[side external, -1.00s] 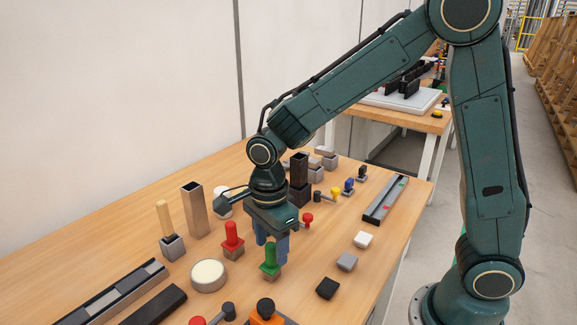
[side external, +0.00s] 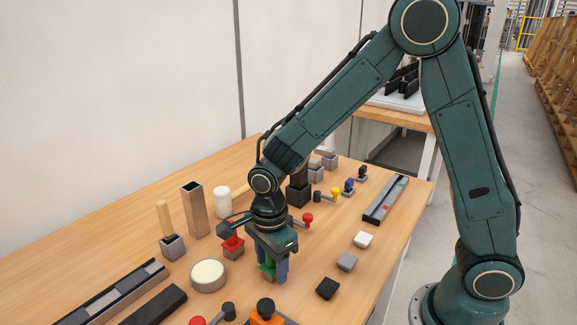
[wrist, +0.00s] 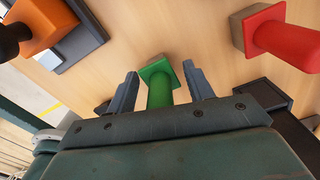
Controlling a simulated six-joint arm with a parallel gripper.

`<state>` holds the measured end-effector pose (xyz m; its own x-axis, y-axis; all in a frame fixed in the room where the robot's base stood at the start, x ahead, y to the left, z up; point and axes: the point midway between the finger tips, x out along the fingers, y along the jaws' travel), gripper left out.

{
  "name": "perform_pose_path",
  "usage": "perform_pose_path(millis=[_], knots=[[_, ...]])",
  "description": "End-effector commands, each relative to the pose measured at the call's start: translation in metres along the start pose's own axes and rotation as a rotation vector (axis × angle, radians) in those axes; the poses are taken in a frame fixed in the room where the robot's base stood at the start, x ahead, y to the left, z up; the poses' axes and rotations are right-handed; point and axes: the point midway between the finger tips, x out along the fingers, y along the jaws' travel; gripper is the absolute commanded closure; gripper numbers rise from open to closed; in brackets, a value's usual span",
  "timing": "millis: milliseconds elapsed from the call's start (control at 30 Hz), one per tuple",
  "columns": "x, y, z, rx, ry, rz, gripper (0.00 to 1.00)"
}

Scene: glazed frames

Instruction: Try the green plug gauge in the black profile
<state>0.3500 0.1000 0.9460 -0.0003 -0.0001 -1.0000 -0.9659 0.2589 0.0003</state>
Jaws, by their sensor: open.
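The green plug gauge (side external: 268,264) stands upright on the table, its grip rising between the fingers of my gripper (side external: 272,275). In the wrist view, the green gauge (wrist: 159,88) shows its square base and round grip. The open fingers of my gripper (wrist: 159,75) flank it with a gap on each side. The black profile (side external: 298,186) is an upright square tube on a wider black base, behind my wrist; its top is partly hidden. A black shape at the lower right of the wrist view (wrist: 298,138) looks like this profile.
A red gauge (side external: 233,248) stands close to the left of my gripper, with a round cream disc (side external: 208,276) in front. An orange piece with a black knob (side external: 265,308) is nearer the camera. White, grey and black blocks (side external: 347,261) lie to the right.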

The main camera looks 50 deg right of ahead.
Motion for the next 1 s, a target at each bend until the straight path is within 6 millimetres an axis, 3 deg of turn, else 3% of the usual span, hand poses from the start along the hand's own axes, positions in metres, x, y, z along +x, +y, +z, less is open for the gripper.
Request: perform_pose_path(millis=[200,467,1000], knots=[[0.000,0.000,0.000,0.000,0.000,0.000,0.48],[0.000,0.000,0.000,0.000,0.000,0.000,0.96],[-0.013,-0.001,0.001,0.000,-0.002,-0.004,0.96]])
